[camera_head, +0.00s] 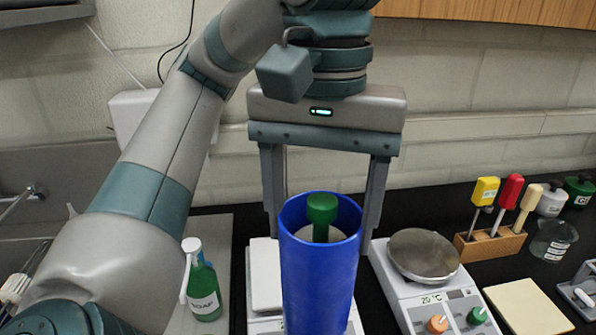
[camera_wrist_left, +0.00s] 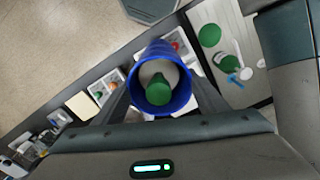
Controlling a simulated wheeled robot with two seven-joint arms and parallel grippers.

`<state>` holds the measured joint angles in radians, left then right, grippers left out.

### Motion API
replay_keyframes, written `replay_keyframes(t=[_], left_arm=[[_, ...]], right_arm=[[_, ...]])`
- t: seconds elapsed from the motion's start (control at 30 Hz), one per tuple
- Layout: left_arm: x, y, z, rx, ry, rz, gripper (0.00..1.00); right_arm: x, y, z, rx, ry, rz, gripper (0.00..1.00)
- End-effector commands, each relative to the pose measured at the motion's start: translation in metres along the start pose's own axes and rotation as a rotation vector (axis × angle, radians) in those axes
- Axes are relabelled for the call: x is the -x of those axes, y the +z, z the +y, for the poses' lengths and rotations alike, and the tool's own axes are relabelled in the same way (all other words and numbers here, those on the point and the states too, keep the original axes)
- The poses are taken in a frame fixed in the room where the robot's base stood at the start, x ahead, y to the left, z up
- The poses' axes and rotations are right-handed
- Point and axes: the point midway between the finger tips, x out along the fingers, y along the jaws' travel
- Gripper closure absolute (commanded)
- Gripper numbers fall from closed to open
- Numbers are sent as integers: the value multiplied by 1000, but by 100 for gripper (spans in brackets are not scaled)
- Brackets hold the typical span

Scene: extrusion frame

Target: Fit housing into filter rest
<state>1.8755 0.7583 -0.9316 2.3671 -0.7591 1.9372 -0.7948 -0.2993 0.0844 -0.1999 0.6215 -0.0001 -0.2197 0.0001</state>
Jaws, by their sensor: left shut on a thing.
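The housing looks to be the tall blue cylinder (camera_head: 318,285), upright in the middle of the head view with its open top toward me. A green stem (camera_head: 322,215) on a pale disc shows inside its mouth. My left gripper (camera_head: 324,236) comes down from above, with one finger on each side of the cylinder, shut on it near its upper part. In the left wrist view the blue cylinder (camera_wrist_left: 160,58) sits between the fingers, with the green piece (camera_wrist_left: 158,90) inside. The cylinder's lower end is cut off in the head view, and I cannot make out the filter rest.
A hotplate (camera_head: 423,254) stands close on the right, with a white device (camera_head: 264,275) partly behind the cylinder. A tool block (camera_head: 490,247), a beaker (camera_head: 553,240) and a beige pad (camera_head: 528,307) lie farther right. A green soap bottle (camera_head: 204,290) stands left.

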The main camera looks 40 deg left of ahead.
Motion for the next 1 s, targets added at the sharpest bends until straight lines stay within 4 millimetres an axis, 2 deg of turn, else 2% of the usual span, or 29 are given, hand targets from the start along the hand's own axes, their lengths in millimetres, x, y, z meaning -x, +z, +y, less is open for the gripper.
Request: replay_keyframes(t=[0.03, 0.5, 0.7, 1.0], left_arm=[[4, -8, -4, 7, 0, -4, 95], [3, -91, -39, 5, 0, -2, 95], [2, -105, -44, 1, 2, -1, 95], [1, -106, -44, 0, 2, 0, 95]], right_arm=[[7, -1, -1, -1, -1, 0, 69], [38, -5, -8, -4, -9, 0, 69], [41, -4, -6, -3, -7, -1, 69], [41, -2, -1, -1, -2, -3, 69]])
